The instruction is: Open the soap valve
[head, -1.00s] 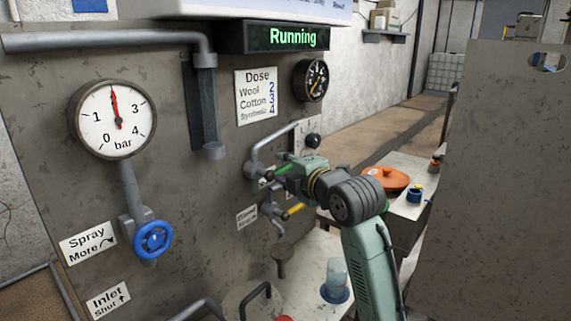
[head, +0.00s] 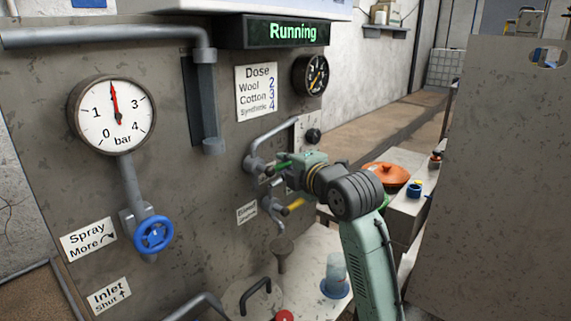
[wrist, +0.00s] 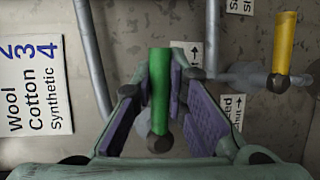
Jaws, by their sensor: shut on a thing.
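A green valve handle (head: 279,168) sits on the pipework of the grey panel. In the wrist view the green handle (wrist: 159,85) stands between my two purple-padded fingers. My gripper (head: 285,166) is shut on it; the gripper also shows in the wrist view (wrist: 162,78). A yellow valve handle (head: 294,206) is just below it, and in the wrist view the yellow handle (wrist: 285,45) is at the right, apart from my fingers. Labels near the handles are partly hidden or too small to read, so I cannot tell which valve is soap.
A dose sign (head: 256,92), a "Running" display (head: 290,33) and a black dial (head: 311,75) are above. A pressure gauge (head: 112,116) and blue handwheel (head: 153,234) are at left. An orange lidded pot (head: 386,174) stands on a bench behind my arm.

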